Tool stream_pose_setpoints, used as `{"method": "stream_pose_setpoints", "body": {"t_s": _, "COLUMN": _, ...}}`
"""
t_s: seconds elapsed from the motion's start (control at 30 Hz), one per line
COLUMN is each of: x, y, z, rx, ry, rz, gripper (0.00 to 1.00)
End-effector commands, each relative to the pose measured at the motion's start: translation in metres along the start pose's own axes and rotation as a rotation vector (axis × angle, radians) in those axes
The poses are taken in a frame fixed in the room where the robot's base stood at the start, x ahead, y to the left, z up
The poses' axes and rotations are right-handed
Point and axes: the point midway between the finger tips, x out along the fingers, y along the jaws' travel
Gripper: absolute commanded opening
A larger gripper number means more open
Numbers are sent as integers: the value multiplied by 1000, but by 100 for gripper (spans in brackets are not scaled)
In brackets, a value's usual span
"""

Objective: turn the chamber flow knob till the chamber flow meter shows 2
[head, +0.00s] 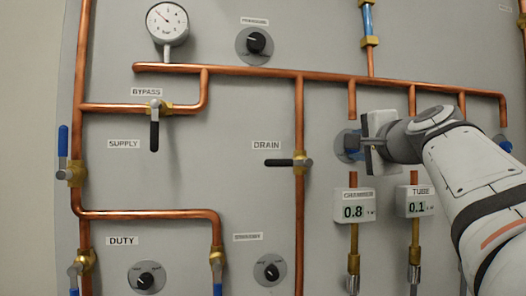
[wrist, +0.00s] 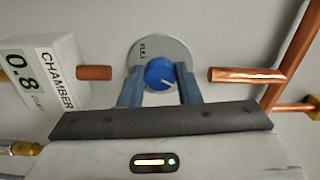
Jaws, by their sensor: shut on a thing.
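The chamber flow knob (wrist: 160,73) is blue with a white pointer line and sits on a round grey plate (wrist: 148,51) in the wrist view. My gripper (wrist: 160,82) has its two blue-grey fingers on either side of the knob and is shut on it. In the head view my gripper (head: 352,145) is at the panel above the chamber meter and hides most of the knob. The chamber flow meter (head: 354,204) reads 0.8. It also shows on its side in the wrist view (wrist: 28,78), with the same reading.
The tube meter (head: 416,202) beside it reads 0.1. Copper pipes (head: 300,120) run across the grey panel, one on each side of the knob in the wrist view. The drain valve handle (head: 280,162) sticks out left of my gripper.

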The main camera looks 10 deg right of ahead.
Motion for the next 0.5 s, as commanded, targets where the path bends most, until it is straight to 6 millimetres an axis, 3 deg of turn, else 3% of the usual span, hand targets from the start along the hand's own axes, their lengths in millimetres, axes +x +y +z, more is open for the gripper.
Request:
{"method": "stream_pose_setpoints", "body": {"t_s": 0.37, "x": 0, "y": 3, "z": 0, "rx": -3, "ry": -3, "rz": 6, "gripper": 8}}
{"method": "stream_pose_setpoints", "body": {"t_s": 0.4, "x": 0, "y": 3, "z": 0, "rx": -3, "ry": -3, "rz": 6, "gripper": 32}}
{"method": "stream_pose_setpoints", "body": {"t_s": 0.5, "x": 0, "y": 2, "z": 0, "rx": -2, "ry": -3, "rz": 5, "gripper": 40}}
